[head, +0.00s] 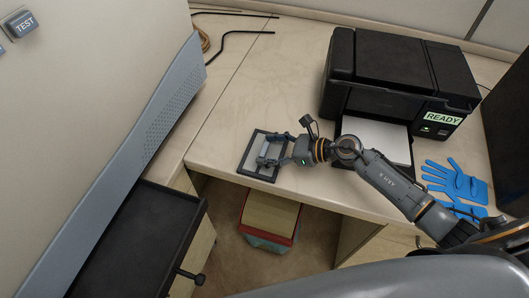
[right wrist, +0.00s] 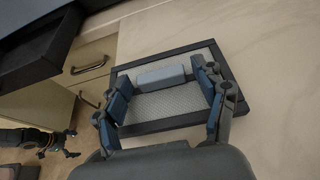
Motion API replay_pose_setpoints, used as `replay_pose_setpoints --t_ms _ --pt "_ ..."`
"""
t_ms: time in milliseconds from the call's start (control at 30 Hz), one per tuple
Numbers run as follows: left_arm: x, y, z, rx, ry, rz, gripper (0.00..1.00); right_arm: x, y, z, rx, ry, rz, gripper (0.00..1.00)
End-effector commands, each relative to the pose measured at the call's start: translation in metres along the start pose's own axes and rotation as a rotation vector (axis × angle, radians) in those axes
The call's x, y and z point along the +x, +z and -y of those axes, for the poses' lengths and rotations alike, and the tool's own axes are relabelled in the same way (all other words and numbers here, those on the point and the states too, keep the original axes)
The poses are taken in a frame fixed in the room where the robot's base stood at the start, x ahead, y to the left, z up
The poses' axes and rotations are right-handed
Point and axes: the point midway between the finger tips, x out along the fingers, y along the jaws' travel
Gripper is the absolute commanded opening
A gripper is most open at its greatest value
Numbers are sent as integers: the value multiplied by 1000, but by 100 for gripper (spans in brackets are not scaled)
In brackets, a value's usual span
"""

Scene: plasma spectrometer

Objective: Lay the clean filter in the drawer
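The filter (head: 247,154), a dark-framed panel with grey mesh and a pale raised bar (right wrist: 161,76), lies flat on the desk near its front edge. My right gripper (head: 271,149) is over it. In the right wrist view my right gripper (right wrist: 163,90) is open, its fingers spread on either side of the bar with gaps visible. The drawer (head: 130,240), a black open tray, is pulled out at the lower left and looks empty where visible; its edge also shows in the right wrist view (right wrist: 40,45). My left gripper (right wrist: 62,146) appears small at lower left there, its opening unclear.
A black printer (head: 400,75) marked READY stands at the back right, with white paper (head: 385,138) in its tray. Blue gloves (head: 455,183) lie at the right. A red-rimmed box (head: 269,217) stands below the desk.

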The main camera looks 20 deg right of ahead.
Motion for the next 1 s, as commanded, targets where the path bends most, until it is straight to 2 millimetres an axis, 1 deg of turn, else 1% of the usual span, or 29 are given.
replay_pose_setpoints --t_ms 33,67,100,200,233,267,567,667,767,867,1000 --pt "0 0 0 0 0 0 100 0 0 0 0 0 0 53" --pt "0 0 0 0 0 0 100 0 0 0 0 0 0 47" --pt "0 0 0 0 0 0 100 0 0 0 0 0 0 38" --pt "0 0 0 0 0 0 100 0 0 0 0 0 0 20" --pt "0 0 0 0 0 0 100 0 0 0 0 0 0 20" --pt "0 0 0 0 0 0 100 0 0 0 0 0 1 15" --pt "2 0 0 0 0 0 100 -2 4 0 -3 -1 1 14" --pt "4 0 0 0 0 0 100 -5 11 1 -6 -1 1 14" --pt "10 1 0 0 0 0 100 -11 26 1 -10 -1 2 14" --pt "7 1 0 0 0 0 100 -24 44 -15 -8 3 -2 14" --pt "5 0 0 0 0 -1 100 -44 72 -43 -9 3 -1 14"
